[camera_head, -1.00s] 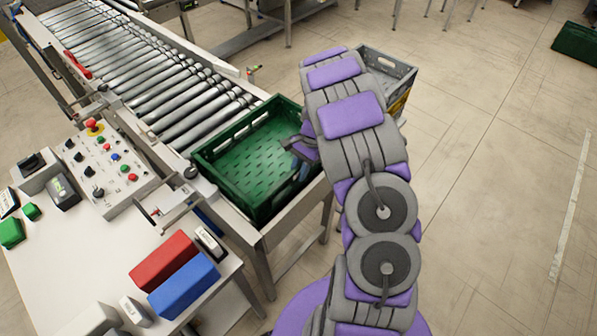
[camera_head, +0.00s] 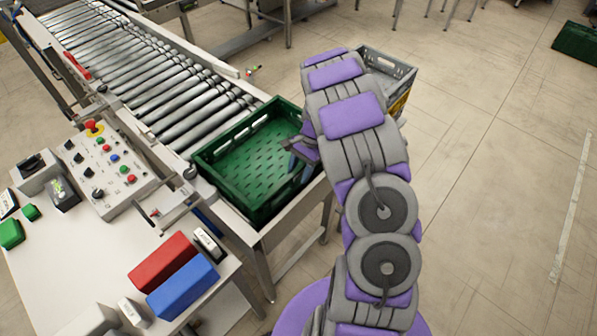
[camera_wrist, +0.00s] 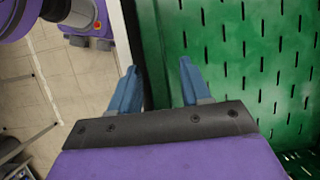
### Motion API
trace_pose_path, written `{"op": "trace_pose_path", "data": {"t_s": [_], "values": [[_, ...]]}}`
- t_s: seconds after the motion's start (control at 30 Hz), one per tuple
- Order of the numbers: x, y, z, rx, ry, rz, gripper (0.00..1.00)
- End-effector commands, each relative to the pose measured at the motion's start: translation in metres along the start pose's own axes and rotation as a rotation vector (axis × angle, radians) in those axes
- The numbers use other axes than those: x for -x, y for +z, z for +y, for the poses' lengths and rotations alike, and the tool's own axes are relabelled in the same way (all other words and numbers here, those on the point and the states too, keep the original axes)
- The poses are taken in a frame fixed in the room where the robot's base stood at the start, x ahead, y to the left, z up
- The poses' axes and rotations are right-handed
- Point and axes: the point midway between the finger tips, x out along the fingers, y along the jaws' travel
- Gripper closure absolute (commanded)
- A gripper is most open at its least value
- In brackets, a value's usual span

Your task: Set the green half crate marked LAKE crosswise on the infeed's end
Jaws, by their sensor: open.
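A green crate (camera_head: 226,160) with slotted walls and floor sits crosswise on the near end of the roller infeed (camera_head: 212,104). It looks empty, and no LAKE marking is readable from here. My gripper (camera_head: 301,160) is at the crate's right wall, partly hidden by my arm. In the wrist view my gripper (camera_wrist: 158,85) has its two blue fingers apart, with the crate's wall edge between or just below them. The crate floor (camera_wrist: 245,60) fills the right of that view. I cannot tell whether the fingers touch the wall.
A control panel (camera_head: 108,165) and a white table with a red block (camera_head: 163,261) and a blue block (camera_head: 183,288) stand left of the crate. A grey crate (camera_head: 388,70) stands behind my arm.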

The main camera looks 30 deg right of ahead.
Motion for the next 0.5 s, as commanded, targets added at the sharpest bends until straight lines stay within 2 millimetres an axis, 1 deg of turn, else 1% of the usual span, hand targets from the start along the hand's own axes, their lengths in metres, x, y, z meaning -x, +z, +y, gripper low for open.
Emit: {"op": "trace_pose_path", "data": {"t_s": [0.3,0.5], "values": [[0.062,0.0,-0.002,0.001,-0.006,0.005,0.53],[0.096,-0.001,-0.001,0.001,-0.005,0.004,0.53]]}}
